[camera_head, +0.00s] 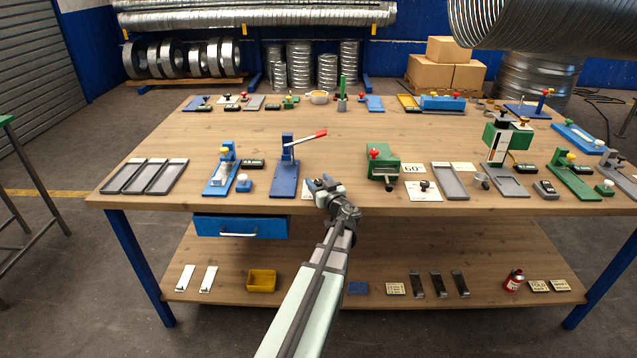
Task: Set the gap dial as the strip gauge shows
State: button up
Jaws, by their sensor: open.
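My gripper (323,186) is open and empty over the front edge of the wooden table (300,125), just right of a blue press (285,178) with a red-handled lever (308,138). I cannot tell for sure which part is the gap dial or the strip gauge. A blue fixture with a yellow knob (222,170) stands to the left, with a small dark display box (255,164) beside it. A green block with a red knob (381,165) stands right of my gripper. A green fixture with a yellow knob (574,180) stands far right. Dial markings are too small to read.
Grey trays (145,177) lie at the front left, and another grey tray (449,181) lies right of centre. A tall green-and-white device (498,140) stands at the right. Small tools line the back edge. The table's middle is clear. A blue drawer (241,227) hangs below the front edge.

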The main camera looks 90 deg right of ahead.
jog(key=shift+w+d, duration=0.1)
jog(key=shift+d, duration=0.05)
jog(key=c, duration=0.9)
jog(key=shift+w+m+g+h, duration=0.1)
jog(key=shift+m+g+h, duration=0.2)
jog(key=shift+m+g, duration=0.3)
jog(key=shift+r+m+g+h, duration=0.15)
jog(key=shift+m+g+h, duration=0.45)
jog(key=shift+m+g, duration=1)
jog(key=shift+g, duration=1.1)
jog(key=o, duration=0.9)
